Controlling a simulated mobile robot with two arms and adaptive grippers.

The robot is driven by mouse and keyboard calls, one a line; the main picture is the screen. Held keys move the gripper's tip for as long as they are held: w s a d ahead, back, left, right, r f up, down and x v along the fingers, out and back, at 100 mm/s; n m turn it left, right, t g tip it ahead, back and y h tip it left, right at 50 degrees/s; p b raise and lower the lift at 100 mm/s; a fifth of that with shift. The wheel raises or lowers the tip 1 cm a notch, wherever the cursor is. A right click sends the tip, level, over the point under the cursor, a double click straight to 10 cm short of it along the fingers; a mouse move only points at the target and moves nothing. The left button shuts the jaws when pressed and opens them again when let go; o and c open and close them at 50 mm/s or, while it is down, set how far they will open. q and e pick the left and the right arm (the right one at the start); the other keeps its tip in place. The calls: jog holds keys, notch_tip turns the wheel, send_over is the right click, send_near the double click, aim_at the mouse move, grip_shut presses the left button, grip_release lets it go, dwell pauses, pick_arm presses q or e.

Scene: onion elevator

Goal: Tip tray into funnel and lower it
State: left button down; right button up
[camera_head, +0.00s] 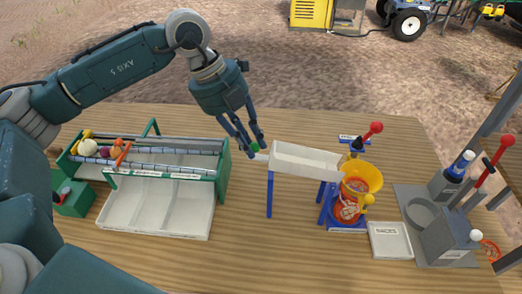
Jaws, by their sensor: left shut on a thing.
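A white tray (304,160) rests at about the height of blue posts (270,194), its right end beside the yellow funnel (363,174). The tray slopes down a little to the right; I cannot see anything in it. My left gripper (255,150) is shut at the tray's left end, where a green and white grip shows between the fingers. The funnel sits over an orange container (347,210) on a blue base. My right gripper is not in view.
A green-framed roller sorter (150,160) with vegetables and white bins (155,208) stands at the left. A small labelled tray (390,240) lies right of the funnel. The front middle of the table is clear.

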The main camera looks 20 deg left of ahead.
pick_arm(q)
jog(key=shift+s+a+f+t+h+b, duration=0.15)
jog(key=shift+a+f+h+b, duration=0.2)
jog(key=shift+f+b, duration=0.55)
jog(key=shift+a+f+t+h+b, duration=0.1)
jog(key=shift+a+f+h+b, duration=0.1)
jog(key=shift+f+h+b, duration=0.6)
jog(key=shift+s+a+f+t+h+b, duration=0.25)
jog(key=shift+f+b, duration=0.35)
jog(key=shift+b, duration=0.65)
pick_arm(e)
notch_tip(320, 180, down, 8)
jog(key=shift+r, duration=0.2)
pick_arm(q)
jog(key=shift+w, duration=0.2)
jog(key=c, duration=1.6)
grip_release()
jog(key=shift+a+f, duration=0.1)
jog(key=v, duration=1.2)
jog(key=shift+w, duration=0.15)
